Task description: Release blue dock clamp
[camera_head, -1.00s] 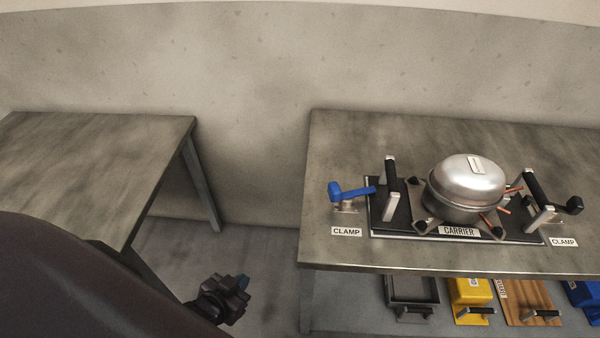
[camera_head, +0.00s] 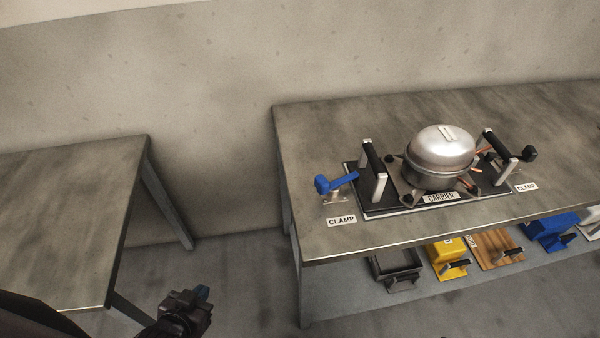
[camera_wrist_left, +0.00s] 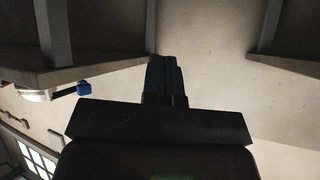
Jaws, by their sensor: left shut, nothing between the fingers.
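The blue dock clamp (camera_head: 336,183) stands at the left end of the carrier (camera_head: 400,205) on the right-hand bench, its blue lever reaching over the carrier's edge. A CLAMP label (camera_head: 342,221) lies in front of it. A silver compressor (camera_head: 440,156) sits on the carrier. My left gripper (camera_head: 200,298) is low in the gap between the benches, left of and well apart from the clamp. Its fingers are together and empty in the left wrist view (camera_wrist_left: 167,78), where a small blue part (camera_wrist_left: 84,88), likely the clamp, shows at left. My right gripper is out of view.
The right-hand bench (camera_head: 310,140) has a lower shelf with a dark tray (camera_head: 398,270), a yellow item (camera_head: 447,260), a wooden board (camera_head: 497,250) and a blue item (camera_head: 550,232). An empty table (camera_head: 70,210) stands at left. A black-handled clamp (camera_head: 530,154) is at the carrier's right.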

